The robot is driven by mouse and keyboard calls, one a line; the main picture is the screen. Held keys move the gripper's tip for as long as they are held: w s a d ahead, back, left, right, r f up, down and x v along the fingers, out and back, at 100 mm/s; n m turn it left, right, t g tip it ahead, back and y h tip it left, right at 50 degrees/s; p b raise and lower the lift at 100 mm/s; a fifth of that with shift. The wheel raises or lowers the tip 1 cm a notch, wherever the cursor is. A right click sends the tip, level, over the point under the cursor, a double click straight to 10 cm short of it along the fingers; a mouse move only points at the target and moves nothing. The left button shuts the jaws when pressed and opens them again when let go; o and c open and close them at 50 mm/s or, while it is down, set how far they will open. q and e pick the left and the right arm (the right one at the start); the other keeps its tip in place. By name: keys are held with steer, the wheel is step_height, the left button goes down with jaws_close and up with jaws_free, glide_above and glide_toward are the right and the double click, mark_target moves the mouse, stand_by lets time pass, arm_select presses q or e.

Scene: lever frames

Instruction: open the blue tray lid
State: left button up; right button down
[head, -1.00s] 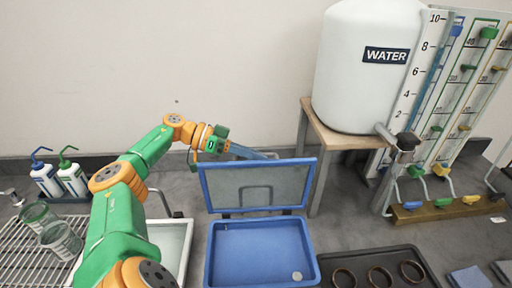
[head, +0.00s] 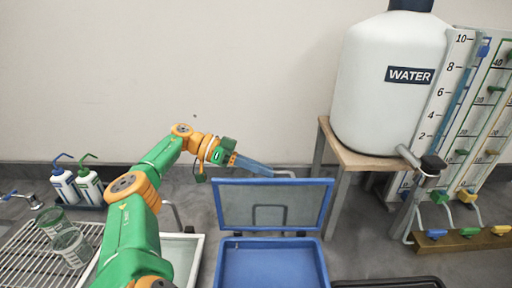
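The blue tray (head: 222,272) sits at the bottom centre of the head view, its near part cut off by the frame edge. Its lid (head: 321,188) stands raised at the tray's back edge, a blue frame around a grey see-through panel with a handle outline. My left gripper (head: 268,171) is behind the lid's upper edge, its blue fingers pointing right. From this side I cannot tell whether the fingers are apart or touch the lid. My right gripper is not in view.
A white water tank (head: 385,110) stands on a wooden stand (head: 345,152) at right, with gauge boards (head: 450,95) beside it. A wire rack (head: 25,255) with glass beakers (head: 68,245) and two wash bottles (head: 90,187) are at left. A white basin (head: 190,262) adjoins the tray.

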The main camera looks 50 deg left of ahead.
arm_select(q)
steer(key=shift+v, duration=2.3)
